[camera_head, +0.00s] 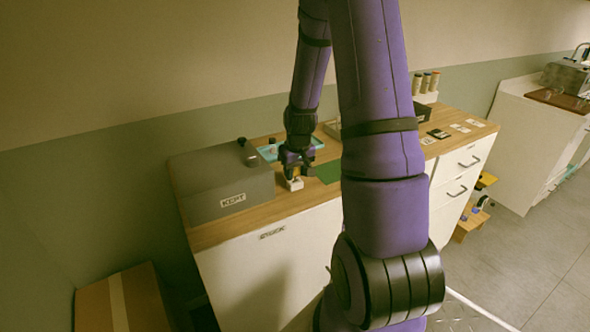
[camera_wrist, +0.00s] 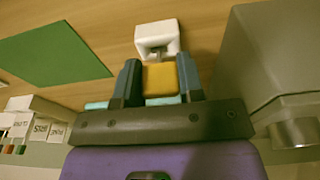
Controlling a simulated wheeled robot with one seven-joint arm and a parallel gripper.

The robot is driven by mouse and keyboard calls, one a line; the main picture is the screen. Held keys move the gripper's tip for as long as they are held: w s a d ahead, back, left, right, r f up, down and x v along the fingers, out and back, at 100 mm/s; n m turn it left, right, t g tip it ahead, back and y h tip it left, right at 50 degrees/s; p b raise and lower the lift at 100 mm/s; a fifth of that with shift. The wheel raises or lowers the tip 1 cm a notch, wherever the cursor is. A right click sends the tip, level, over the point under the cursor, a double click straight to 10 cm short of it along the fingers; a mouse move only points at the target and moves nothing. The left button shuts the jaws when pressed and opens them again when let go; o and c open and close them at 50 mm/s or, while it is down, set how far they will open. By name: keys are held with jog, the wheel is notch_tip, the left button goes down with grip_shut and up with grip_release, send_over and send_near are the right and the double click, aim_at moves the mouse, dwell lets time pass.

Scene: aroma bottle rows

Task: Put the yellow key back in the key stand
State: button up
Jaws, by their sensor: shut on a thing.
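The yellow key (camera_wrist: 159,80) shows as a yellow block between my fingers in the wrist view. My gripper (camera_wrist: 160,68) is shut on it. The white key stand (camera_wrist: 156,35) is just beyond the fingertips, on the wooden counter. A short grey shaft runs from the key to the stand's opening; I cannot tell how deep it goes in. In the head view my gripper (camera_head: 294,162) points down right above the white stand (camera_head: 295,184), near the counter's front edge, and mostly hides the key.
A grey box labelled KEPT (camera_head: 215,190) stands close on the left. A green mat (camera_head: 328,173) lies to the right and a light blue tray (camera_head: 268,153) behind. Small cards (camera_head: 459,128) and cylinders on a white rack (camera_head: 427,98) are farther right.

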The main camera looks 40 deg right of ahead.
jog(key=shift+f, duration=0.65)
jog(key=o, duration=1)
notch_tip(320, 180, up, 11)
jog(key=s, duration=0.1)
jog(key=shift+s+a, duration=0.2)
jog(key=shift+s, duration=0.1)
jog(key=shift+f, duration=0.1)
